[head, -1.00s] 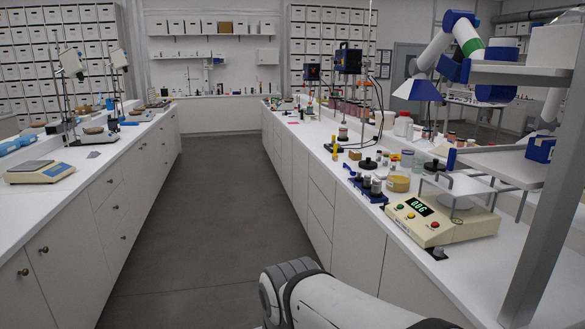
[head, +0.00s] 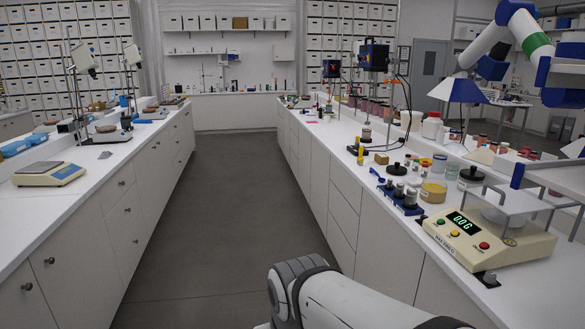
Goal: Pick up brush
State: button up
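I cannot make out a brush for certain among the small items. The right-hand white counter (head: 330,168) carries many jars and tools, including a small blue tool (head: 377,174) and an upright yellow item (head: 360,154). Pigment jars stand there too, among them a yellow-tan jar (head: 433,192) and grey-lidded jars in a blue rack (head: 402,197). My arm's white and dark grey link shows at the bottom centre, in front of the right counter's cabinets. My gripper is out of view.
A cream balance (head: 489,238) sits at the right counter's near edge. The left counter (head: 75,206) holds another balance (head: 49,174) and stands with clamps. A white arm with blue joints (head: 515,35) hangs at upper right. The grey aisle floor (head: 230,200) is clear.

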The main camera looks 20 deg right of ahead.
aim_at(360, 160)
jog(key=i, duration=0.8)
jog(key=z, duration=0.95)
jog(key=i, duration=1.05)
jog(key=u, duration=0.6)
jog(key=i, duration=1.55)
jog(key=z, duration=0.65)
jog(key=i, duration=0.8)
jog(key=z, duration=0.65)
jog(key=k, duration=0.45)
jog(key=u, duration=0.05)
